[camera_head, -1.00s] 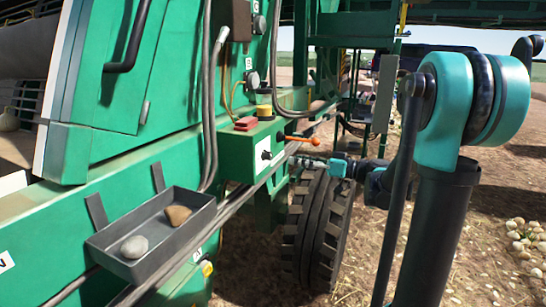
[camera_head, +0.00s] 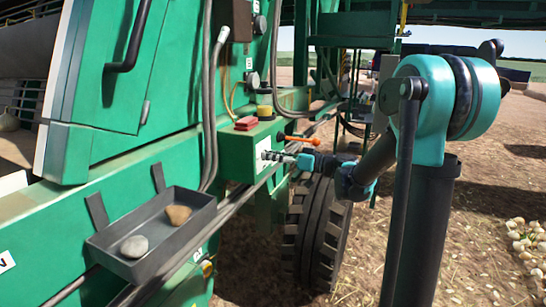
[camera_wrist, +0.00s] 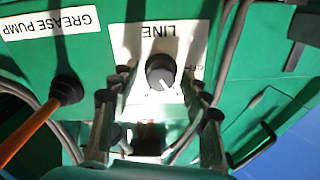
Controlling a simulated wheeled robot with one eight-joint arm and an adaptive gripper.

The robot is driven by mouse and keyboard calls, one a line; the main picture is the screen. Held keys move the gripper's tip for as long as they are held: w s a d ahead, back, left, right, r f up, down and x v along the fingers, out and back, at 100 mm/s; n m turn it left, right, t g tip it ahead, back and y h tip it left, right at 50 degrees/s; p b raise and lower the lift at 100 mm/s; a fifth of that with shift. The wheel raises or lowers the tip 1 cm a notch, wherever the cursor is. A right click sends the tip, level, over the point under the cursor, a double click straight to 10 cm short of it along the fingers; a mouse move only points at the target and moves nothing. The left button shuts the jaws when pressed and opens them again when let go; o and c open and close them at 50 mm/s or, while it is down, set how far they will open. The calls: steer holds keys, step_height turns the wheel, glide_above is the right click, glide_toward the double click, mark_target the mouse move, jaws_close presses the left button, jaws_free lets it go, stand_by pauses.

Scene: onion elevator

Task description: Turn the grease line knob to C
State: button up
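The grease line knob (camera_wrist: 160,69) is a dark round knob on a white panel (camera_wrist: 135,40) marked LINE, which reads upside down in the wrist view. A short white mark on the knob is toward its lower edge in that picture. Small letters around the knob are too partly hidden to read. My gripper (camera_wrist: 160,84) is open, with a finger on each side of the knob; I cannot tell if they touch it. In the head view my gripper (camera_head: 278,157) is right in front of the white panel (camera_head: 264,154) and hides the knob.
An orange lever (camera_head: 300,140) with a black base sticks out just beside my gripper, under a GREASE PUMP label (camera_wrist: 50,22). A red block (camera_head: 247,123) and a yellow-black button (camera_head: 264,112) sit above. A grey tray (camera_head: 200,232) with two stones hangs at left.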

jaws_close()
steer(key=m, duration=2.3)
steer(key=shift+f+m, duration=0.3)
steer(key=shift+m, duration=0.1)
stand_by(0.4)
steer(key=shift+o, duration=0.6)
jaws_free()
